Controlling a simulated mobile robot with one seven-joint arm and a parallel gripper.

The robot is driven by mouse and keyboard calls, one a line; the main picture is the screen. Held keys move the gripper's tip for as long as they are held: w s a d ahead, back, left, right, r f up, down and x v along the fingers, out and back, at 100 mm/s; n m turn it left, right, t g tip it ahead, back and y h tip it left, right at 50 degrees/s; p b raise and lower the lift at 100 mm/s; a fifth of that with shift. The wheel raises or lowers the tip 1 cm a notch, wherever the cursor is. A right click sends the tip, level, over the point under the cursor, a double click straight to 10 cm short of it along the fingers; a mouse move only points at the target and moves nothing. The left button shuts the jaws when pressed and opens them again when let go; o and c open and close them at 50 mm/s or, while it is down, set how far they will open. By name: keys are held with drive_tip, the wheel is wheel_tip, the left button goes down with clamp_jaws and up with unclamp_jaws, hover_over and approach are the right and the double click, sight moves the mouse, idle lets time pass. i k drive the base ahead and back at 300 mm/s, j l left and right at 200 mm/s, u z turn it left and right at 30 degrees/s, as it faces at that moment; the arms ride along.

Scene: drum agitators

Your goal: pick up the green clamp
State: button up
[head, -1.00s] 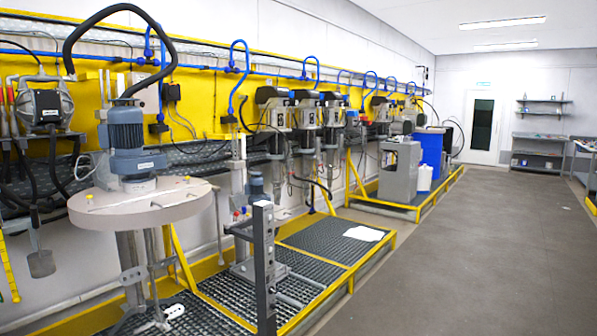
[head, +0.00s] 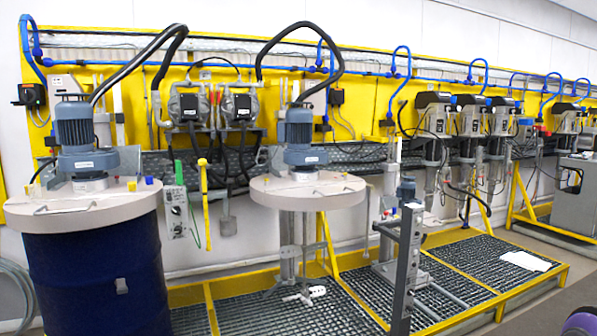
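I cannot make out a green clamp in the head view. Small yellow (head: 149,181) and blue (head: 132,186) pieces sit on the rim of the left round lid (head: 70,208), which covers a dark blue drum (head: 95,275). A second round lid (head: 300,196) with a blue-grey motor (head: 299,140) stands to its right, raised with no drum under it, and also carries small coloured pieces too small to identify. My gripper is not in view.
A grey control box (head: 175,212) with a thin green cable hangs on the wall beside a yellow bar (head: 203,205). A grey upright post (head: 405,265) stands before the yellow-edged grating platform (head: 490,265).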

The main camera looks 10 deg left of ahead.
sight(178, 174)
drive_tip(key=u, duration=1.4)
drive_tip(key=i+j, duration=0.1)
drive_tip(key=i, duration=0.35)
drive_tip(key=i+z, duration=0.1)
drive_tip(key=i, duration=0.3)
